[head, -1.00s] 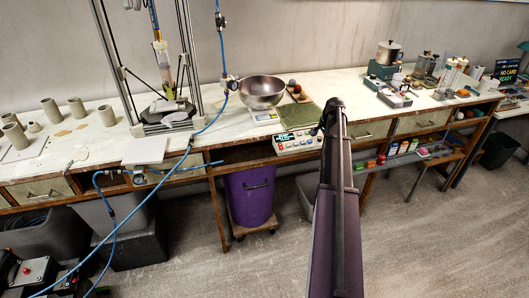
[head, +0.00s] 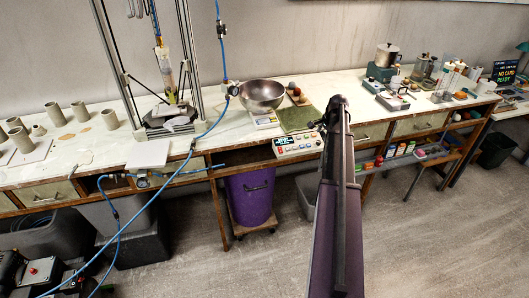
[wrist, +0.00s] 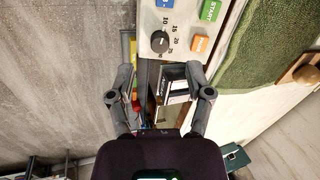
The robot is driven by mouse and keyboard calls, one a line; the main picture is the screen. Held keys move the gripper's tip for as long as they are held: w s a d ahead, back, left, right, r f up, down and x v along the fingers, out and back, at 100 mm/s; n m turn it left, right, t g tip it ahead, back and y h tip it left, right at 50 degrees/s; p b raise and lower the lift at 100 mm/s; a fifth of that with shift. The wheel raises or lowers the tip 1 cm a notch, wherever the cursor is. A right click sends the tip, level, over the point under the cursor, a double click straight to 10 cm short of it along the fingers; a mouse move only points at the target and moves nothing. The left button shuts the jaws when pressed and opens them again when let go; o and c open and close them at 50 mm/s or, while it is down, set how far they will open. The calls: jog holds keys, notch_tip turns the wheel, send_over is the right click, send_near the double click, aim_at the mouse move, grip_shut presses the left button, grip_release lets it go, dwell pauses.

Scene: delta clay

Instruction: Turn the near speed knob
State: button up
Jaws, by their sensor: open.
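The control panel (head: 292,147) sits at the front edge of the bench in the head view, just left of my arm's end. In the wrist view the panel (wrist: 148,11) fills the top middle. A round black knob (wrist: 158,41) with a number scale up to 25 beside it lies near the panel's lower end. My gripper (wrist: 160,76) is open and empty. Its fingers are spread to either side, below the knob in the picture, and I see no contact. In the head view, my arm largely hides the gripper (head: 322,121).
Orange (wrist: 200,43), green (wrist: 211,9) and blue buttons sit close to the knob. A green mat (wrist: 265,40) lies to the right. In the head view, a steel bowl (head: 262,94) stands behind the panel, and a purple bin (head: 251,196) stands under the bench.

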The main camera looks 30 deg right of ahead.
jog(key=shift+p+v, duration=4.15)
jog(key=shift+v, duration=0.5)
jog(key=a+f+n+g+b, duration=0.1)
jog(key=a+f+n+b, duration=0.2)
jog(key=a, duration=1.2)
jog(key=a+f+n+b, duration=0.2)
jog(key=a+n, duration=0.4)
jog(key=a, duration=0.9)
jog(key=shift+f+g+y+b, duration=0.4)
jog(key=shift+f, duration=0.25)
jog(key=shift+w+a, duration=0.1)
jog(key=s+a+n+g, duration=0.1)
jog(key=s+a+n, duration=0.3)
jog(key=a, duration=0.7)
jog(key=s+a+n, duration=0.5)
jog(key=s+a, duration=0.3)
jog(key=a, duration=0.4)
jog(key=shift+f+n+g+h, duration=0.15)
jog(key=shift+n+g+h, duration=0.15)
jog(key=shift+g, duration=0.1)
jog(key=shift+s, duration=0.1)
